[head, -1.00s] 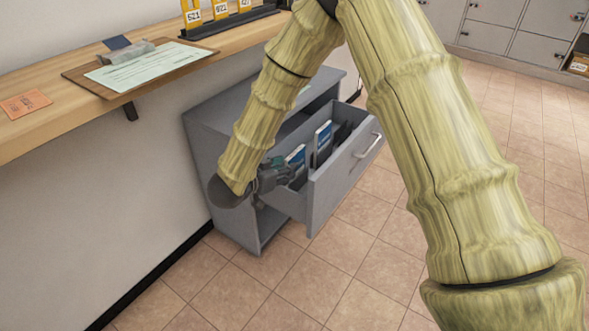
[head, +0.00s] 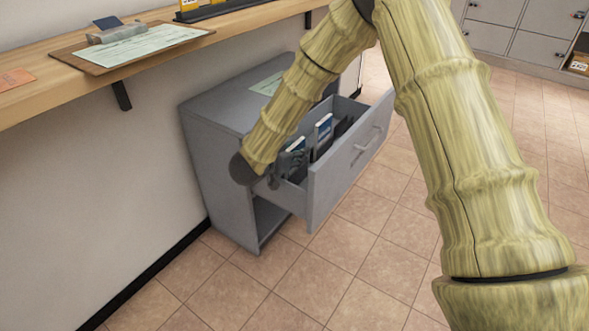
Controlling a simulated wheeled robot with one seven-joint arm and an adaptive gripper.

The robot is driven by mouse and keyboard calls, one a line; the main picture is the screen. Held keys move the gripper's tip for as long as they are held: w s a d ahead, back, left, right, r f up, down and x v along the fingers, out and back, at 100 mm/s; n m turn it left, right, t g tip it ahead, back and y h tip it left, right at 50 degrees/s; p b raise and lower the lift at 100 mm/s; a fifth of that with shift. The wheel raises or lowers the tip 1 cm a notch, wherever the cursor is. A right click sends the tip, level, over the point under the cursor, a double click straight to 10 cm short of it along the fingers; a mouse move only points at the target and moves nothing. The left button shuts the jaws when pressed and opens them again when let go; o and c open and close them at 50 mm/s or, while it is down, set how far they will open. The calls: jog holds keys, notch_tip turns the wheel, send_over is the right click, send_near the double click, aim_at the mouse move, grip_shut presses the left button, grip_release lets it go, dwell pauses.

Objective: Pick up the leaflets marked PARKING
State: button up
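In the head view, blue-and-white leaflets (head: 324,127) stand upright in the open drawer (head: 340,176) of a low grey cabinet (head: 221,157). Another blue-and-white bundle (head: 297,145) stands nearer the drawer's left end. Their print is too small to read, so I cannot tell which is marked PARKING. My gripper (head: 285,170) is at the left end of the drawer, close by the nearer bundle. My arm hides much of it, and its fingers are too dark and small to tell open from shut.
A wooden counter (head: 40,90) runs along the wall above, with a clipboard (head: 75,59) and an orange card (head: 14,78) on it. Grey lockers (head: 490,38) stand at the back right. The tiled floor (head: 300,285) in front of the cabinet is clear.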

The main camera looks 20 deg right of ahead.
jog(key=shift+r, duration=0.1)
grip_shut()
jog(key=shift+r, duration=0.1)
